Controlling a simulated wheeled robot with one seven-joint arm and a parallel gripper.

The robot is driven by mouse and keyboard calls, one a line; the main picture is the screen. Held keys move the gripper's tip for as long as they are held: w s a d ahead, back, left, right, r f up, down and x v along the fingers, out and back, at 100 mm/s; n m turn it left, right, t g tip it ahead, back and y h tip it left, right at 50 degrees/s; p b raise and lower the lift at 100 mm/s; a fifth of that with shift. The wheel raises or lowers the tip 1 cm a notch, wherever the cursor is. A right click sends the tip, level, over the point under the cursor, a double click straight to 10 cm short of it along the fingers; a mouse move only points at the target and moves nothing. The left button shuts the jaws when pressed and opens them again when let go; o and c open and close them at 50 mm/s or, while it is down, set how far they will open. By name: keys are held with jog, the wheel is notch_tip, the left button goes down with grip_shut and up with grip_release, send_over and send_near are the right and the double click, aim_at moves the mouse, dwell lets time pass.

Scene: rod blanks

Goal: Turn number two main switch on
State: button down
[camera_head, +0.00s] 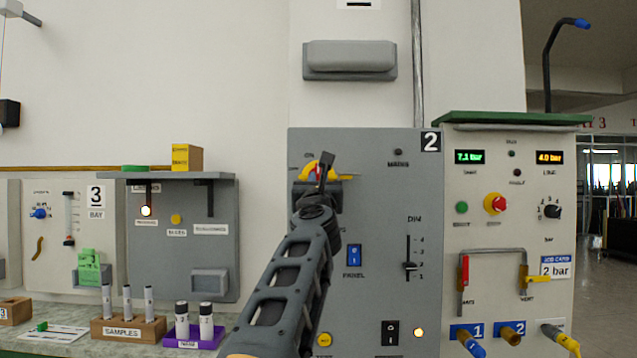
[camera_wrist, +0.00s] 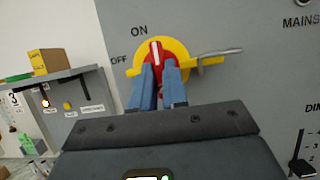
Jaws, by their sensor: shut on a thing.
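Panel number two (camera_head: 380,215) is a grey board with a "2" plate. Its main switch is a red knob (camera_wrist: 153,54) on a round yellow plate (camera_wrist: 183,50), with "ON" printed above and "OFF" to the left. The knob's white mark points nearly straight up, toward "ON". My gripper (camera_wrist: 160,75) is shut on the red knob, with its blue-grey fingers on either side. In the head view my gripper (camera_head: 325,172) covers much of the switch. The mains lamp (camera_head: 398,152) on the panel looks dark.
A grey pin (camera_wrist: 220,52) sticks out right of the yellow plate. A gauge panel (camera_head: 470,235) stands right; a shelf unit (camera_head: 225,270) stands left.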

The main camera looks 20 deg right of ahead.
dwell(0.4)
jog(key=c, duration=1.1)
grip_release()
jog(key=shift+c, duration=0.2)
